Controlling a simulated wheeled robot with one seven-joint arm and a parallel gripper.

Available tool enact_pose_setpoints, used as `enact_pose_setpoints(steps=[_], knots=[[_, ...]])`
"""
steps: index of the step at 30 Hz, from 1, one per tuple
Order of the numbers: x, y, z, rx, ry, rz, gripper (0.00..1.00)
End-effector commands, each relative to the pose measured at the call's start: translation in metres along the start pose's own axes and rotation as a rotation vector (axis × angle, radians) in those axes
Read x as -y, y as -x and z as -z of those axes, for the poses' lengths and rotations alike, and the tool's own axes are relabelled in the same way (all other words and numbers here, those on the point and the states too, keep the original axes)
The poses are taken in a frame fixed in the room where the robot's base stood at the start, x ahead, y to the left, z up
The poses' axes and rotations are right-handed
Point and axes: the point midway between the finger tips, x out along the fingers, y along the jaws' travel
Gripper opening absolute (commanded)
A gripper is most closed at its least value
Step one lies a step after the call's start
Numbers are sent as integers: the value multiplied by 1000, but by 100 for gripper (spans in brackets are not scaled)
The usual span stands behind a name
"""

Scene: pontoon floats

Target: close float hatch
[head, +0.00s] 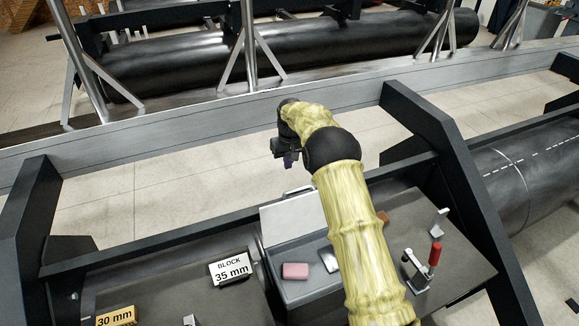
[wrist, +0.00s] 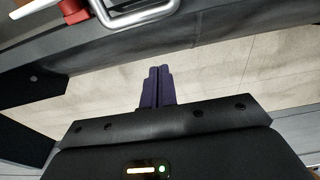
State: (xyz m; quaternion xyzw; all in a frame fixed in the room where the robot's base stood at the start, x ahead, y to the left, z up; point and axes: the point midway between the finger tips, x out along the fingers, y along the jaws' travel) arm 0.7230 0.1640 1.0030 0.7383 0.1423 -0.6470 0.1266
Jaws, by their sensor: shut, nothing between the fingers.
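The float hatch lid (head: 292,222) is a pale grey panel standing raised at the back edge of an open compartment (head: 310,292) in the dark deck. A silver bar handle (head: 298,190) shows at the lid's top edge. In the wrist view a silver loop handle (wrist: 140,20) lies past the fingertips, apart from them. My gripper (head: 289,162) hangs above and beyond the lid, over the pale floor gap. In the wrist view its purple fingers (wrist: 158,72) are together and empty. My arm hides part of the compartment's right side.
A pink block (head: 295,271) and a grey piece (head: 328,260) lie in the compartment. A red-handled clamp (head: 434,256) stands to the right. Labelled blocks (head: 230,270) sit left. Dark frame posts (head: 455,170) rise at both sides.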

Motion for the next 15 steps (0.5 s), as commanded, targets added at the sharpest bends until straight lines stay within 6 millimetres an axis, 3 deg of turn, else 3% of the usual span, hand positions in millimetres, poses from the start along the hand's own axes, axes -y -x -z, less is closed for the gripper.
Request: enact_pose_setpoints(steps=[15], knots=[[0,-80,-1,3,0,0,0]])
